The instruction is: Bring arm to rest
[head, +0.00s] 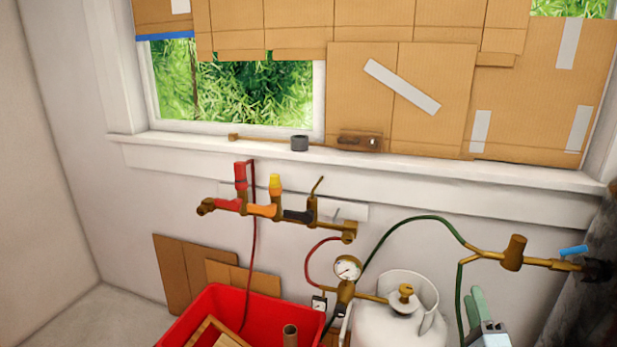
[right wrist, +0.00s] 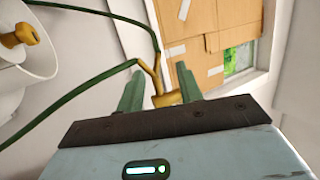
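My right gripper (head: 477,300) shows at the bottom right of the head view, with a green finger pointing up and a pale grey body below it. In the right wrist view its two green fingers (right wrist: 160,85) stand apart with nothing held between them. A brass fitting (right wrist: 166,98) shows beyond the gap between the fingertips. My left gripper is not in view.
A white gas tank (head: 385,325) with a pressure gauge (head: 347,268) and green hoses (head: 372,253) stands left of the right gripper. A red crate (head: 215,300) is further left. A brass manifold (head: 265,211) is on the wall below the windowsill (head: 220,146).

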